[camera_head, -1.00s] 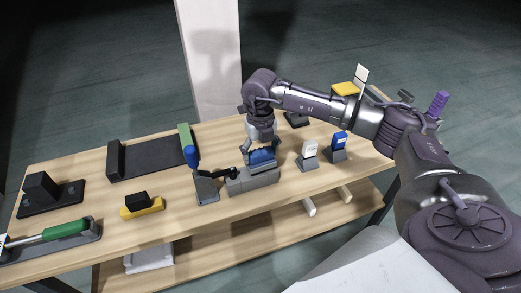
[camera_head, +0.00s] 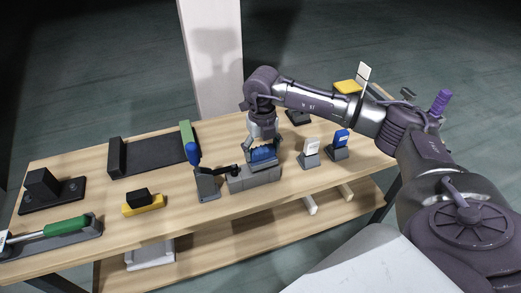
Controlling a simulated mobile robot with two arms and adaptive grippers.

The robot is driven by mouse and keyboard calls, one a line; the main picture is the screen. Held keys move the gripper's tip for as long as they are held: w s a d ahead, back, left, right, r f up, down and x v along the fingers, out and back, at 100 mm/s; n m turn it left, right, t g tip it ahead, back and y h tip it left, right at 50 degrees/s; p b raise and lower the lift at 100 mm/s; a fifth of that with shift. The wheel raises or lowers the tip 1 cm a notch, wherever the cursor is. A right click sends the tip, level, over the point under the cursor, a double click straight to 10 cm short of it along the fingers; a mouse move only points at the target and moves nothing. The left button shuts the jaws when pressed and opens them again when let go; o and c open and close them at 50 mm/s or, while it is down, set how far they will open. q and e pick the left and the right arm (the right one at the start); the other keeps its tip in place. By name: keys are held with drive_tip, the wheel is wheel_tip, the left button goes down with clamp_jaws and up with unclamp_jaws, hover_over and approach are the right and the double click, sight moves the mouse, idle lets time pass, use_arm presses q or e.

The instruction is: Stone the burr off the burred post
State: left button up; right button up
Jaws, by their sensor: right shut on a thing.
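My right gripper (camera_head: 263,150) points down over the middle of the bench and is shut on a blue block (camera_head: 264,154). The blue block is at the top of a grey block-shaped holder (camera_head: 256,176); I cannot tell whether it rests in it or is just above it. A grey stand with a blue handle (camera_head: 193,153) and a small black arm is just left of the holder. I cannot make out which thing is the burred post, and no burr is visible at this size. My left gripper is not in view.
A white-topped stand (camera_head: 311,147) and a blue-topped stand (camera_head: 341,138) are close to the right. A yellow-and-black block (camera_head: 144,201), a black tray (camera_head: 155,153) and a green-handled tool (camera_head: 65,227) lie to the left. A pale column (camera_head: 212,60) rises behind the bench.

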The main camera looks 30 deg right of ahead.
drive_tip(key=s, duration=0.2)
drive_tip(key=shift+s+a+p, duration=0.35)
drive_tip(key=shift+s+p, duration=0.05)
drive_tip(key=shift+f+b, duration=0.75)
drive_tip(key=shift+f, duration=0.15)
idle(1.5)
drive_tip(key=shift+w, duration=0.2)
drive_tip(key=shift+w+d+b, duration=0.2)
drive_tip(key=shift+w+b, duration=0.2)
drive_tip(key=shift+w, duration=0.35)
drive_tip(key=shift+w+d+b, duration=0.2)
drive_tip(key=shift+w+b, duration=0.15)
drive_tip(key=shift+w, duration=0.4)
drive_tip(key=shift+w+d+b, duration=0.15)
drive_tip(key=shift+w+b, duration=0.05)
drive_tip(key=shift+w, duration=0.4)
drive_tip(key=shift+w+d+b, duration=0.15)
drive_tip(key=shift+w, duration=0.4)
drive_tip(key=shift+s, duration=0.1)
